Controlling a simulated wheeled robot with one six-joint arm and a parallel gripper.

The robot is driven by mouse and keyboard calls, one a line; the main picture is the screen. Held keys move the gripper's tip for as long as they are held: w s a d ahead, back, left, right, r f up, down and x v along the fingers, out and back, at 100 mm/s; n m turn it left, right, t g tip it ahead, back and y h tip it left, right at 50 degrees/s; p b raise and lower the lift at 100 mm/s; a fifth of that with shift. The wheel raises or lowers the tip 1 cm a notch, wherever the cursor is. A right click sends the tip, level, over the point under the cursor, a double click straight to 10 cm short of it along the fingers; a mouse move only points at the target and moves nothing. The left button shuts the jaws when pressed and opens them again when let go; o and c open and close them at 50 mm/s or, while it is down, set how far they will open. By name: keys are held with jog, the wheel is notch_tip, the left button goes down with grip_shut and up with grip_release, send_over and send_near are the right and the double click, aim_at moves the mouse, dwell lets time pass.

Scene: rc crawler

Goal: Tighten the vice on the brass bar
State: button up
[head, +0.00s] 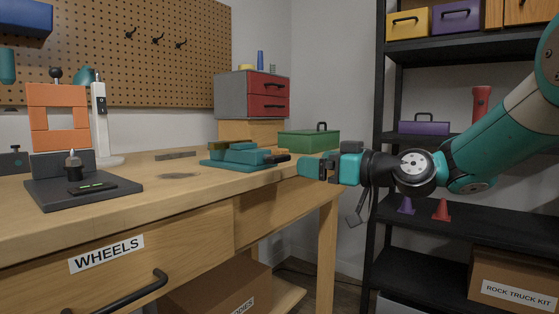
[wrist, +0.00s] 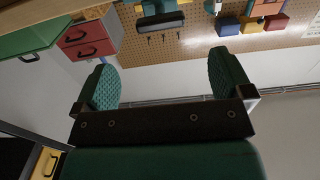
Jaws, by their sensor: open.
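The teal vice (head: 240,156) sits on the workbench top near its right end, with its dark handle (head: 277,158) pointing right. A brownish-gold bar (head: 230,143), which looks like the brass bar, lies along the top of the vice. Whether the jaws touch it cannot be told.
A green toolbox (head: 308,141) stands behind the vice, beside a grey cabinet with red drawers (head: 268,95). An orange press (head: 57,122) on a dark base stands at the left. Black shelving (head: 383,170) is at the right. Bare bench top lies in front of the vice.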

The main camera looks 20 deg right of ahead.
aim_at(283, 159)
jog(key=x, duration=1)
jog(key=shift+w+a, duration=0.1)
jog(key=shift+w, duration=0.05)
jog(key=c, duration=0.9)
